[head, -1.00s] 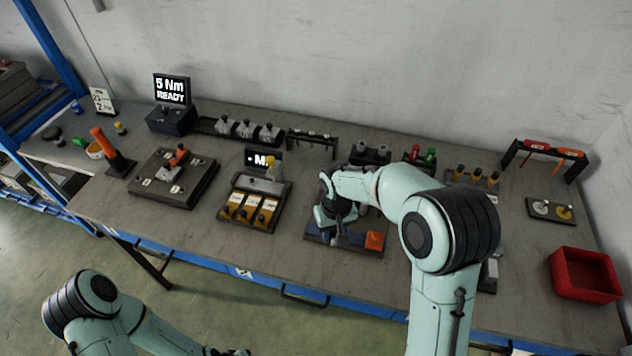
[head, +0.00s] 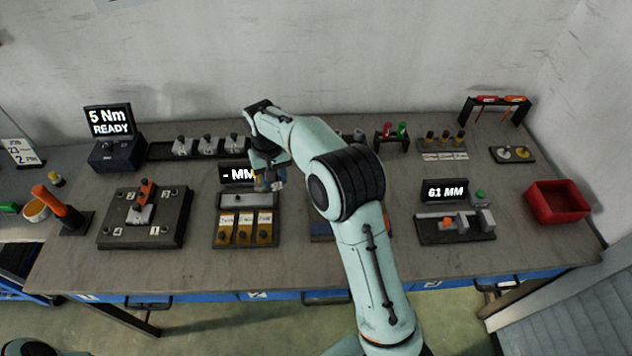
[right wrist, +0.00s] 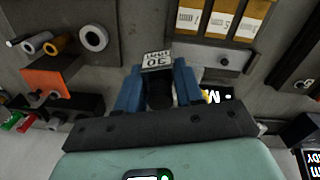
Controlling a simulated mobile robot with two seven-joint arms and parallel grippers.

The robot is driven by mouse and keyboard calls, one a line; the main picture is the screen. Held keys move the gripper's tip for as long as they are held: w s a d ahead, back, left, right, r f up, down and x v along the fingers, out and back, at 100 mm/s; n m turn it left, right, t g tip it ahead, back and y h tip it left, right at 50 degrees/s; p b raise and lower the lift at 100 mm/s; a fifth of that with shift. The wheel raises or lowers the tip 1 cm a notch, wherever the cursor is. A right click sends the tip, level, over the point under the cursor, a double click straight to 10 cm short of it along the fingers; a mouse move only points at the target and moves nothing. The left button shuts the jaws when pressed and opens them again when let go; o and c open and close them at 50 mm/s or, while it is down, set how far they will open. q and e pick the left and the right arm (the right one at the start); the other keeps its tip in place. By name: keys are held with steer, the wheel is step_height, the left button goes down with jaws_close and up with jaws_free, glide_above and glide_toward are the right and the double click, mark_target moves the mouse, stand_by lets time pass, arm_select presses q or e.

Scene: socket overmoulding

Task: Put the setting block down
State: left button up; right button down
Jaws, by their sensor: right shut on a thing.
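My right gripper (head: 268,180) is over the back of the gauge station (head: 247,199), in front of its "- MM" display (head: 235,175). In the right wrist view its two blue fingers (right wrist: 158,88) are shut on the dark knob of the setting block (right wrist: 157,60), a small block with a pale "50" label. The block appears close to the end of the station's grey plate (right wrist: 208,57); whether it touches the plate cannot be told. In the head view the arm and fingers hide most of the block. My left gripper is out of view.
Three orange labelled blocks (head: 246,228) stand at the station's front. To the left is a dark fixture plate (head: 120,236); behind is a row of grey pieces (head: 207,146). A "61 MM" station (head: 456,229) and red bin (head: 556,202) are right. Bare table lies in front.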

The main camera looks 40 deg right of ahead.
steer(key=w+d+r+m, duration=0.3)
steer(key=w+d+r, duration=0.25)
steer(key=d, duration=0.25)
glide_above(293, 191)
step_height(293, 191, down, 14)
steer(key=shift+f, duration=0.4)
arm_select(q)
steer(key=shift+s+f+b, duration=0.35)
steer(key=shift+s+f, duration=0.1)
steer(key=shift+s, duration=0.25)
arm_select(e)
steer(key=shift+w+f, duration=0.1)
steer(key=shift+f, duration=1.85)
steer(key=shift+f, duration=0.2)
steer(key=c, duration=0.7)
jaws_free()
